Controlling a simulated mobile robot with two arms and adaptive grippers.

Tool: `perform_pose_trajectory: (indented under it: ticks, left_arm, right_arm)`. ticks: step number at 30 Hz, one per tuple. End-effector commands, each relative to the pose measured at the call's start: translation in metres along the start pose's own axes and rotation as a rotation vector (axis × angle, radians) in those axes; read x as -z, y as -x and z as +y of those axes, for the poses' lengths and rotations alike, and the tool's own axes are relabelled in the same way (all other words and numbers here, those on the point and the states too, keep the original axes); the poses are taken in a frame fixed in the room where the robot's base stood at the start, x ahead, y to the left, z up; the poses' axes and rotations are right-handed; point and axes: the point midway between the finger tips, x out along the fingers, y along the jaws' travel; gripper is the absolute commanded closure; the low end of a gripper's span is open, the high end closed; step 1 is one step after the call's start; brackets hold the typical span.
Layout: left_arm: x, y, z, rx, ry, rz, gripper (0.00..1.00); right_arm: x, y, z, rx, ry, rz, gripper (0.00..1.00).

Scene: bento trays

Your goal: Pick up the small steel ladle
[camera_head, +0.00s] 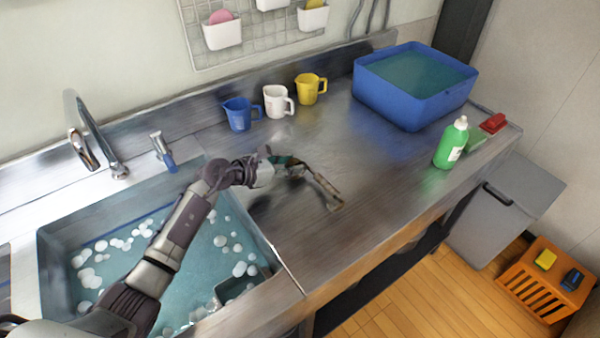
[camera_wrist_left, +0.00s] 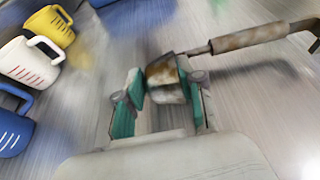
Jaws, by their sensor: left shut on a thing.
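The small steel ladle (camera_head: 325,187) is at my left gripper (camera_head: 290,169), over the middle of the steel counter. Its handle reaches out to the right and toward the front edge. In the left wrist view the ladle's brown-stained bowl (camera_wrist_left: 163,73) sits between the teal fingertips of my left gripper (camera_wrist_left: 163,92), which is shut on it. The handle (camera_wrist_left: 250,38) runs to the upper right, with a dark shadow below it. I cannot tell how far it is above the counter. My right gripper is not in view.
Blue (camera_head: 239,114), white (camera_head: 276,102) and yellow (camera_head: 309,89) measuring cups stand behind the gripper. A blue water tub (camera_head: 400,100) and green bottle (camera_head: 451,143) stand at the right. A sudsy sink (camera_head: 190,255) lies under my left arm. The front counter is clear.

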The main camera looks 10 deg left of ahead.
Motion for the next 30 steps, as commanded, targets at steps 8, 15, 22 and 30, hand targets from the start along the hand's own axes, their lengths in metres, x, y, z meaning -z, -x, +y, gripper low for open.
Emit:
perform_pose_trajectory:
  ticks: [8, 15, 22, 30]
  left_arm:
    - [-0.026, 0.011, 0.001, 0.0, -0.007, -0.002, 0.99]
    - [-0.073, -0.007, -0.025, 0.004, -0.005, -0.006, 0.99]
    - [-0.113, -0.031, -0.051, 0.002, -0.003, -0.005, 0.99]
    - [-0.135, -0.044, -0.066, 0.001, 0.0, -0.002, 0.99]
  right_arm:
    - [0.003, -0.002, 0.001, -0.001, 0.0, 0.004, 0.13]
    - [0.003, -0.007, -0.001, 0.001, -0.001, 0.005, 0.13]
    - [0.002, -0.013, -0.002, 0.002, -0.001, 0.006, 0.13]
    - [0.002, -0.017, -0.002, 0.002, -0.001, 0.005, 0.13]
